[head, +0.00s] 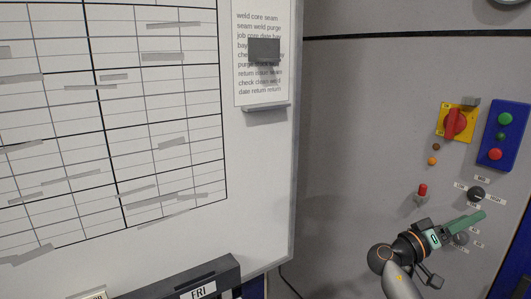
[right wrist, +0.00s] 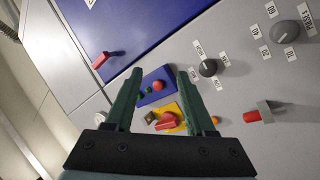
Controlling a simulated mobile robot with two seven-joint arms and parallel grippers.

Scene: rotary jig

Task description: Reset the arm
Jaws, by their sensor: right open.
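My right gripper (head: 478,220) is in front of the grey control panel at the lower right of the head view. Its green fingers, also in the right wrist view (right wrist: 160,72), stand apart with nothing between them. A red-tipped switch (head: 422,190) is left of the gripper; it also shows in the right wrist view (right wrist: 252,115). A dark knob (head: 477,193) marked LOW, MED and HIGH is just above the fingers. A second, numbered knob (right wrist: 284,32) is partly behind them in the head view. My left gripper is out of view.
A red rotary switch (head: 456,122) on a yellow plate (head: 443,127) and a blue button box (head: 487,153) are higher on the panel. A whiteboard (head: 262,170) fills the left. A blue surface with a red handle (right wrist: 107,58) shows in the wrist view.

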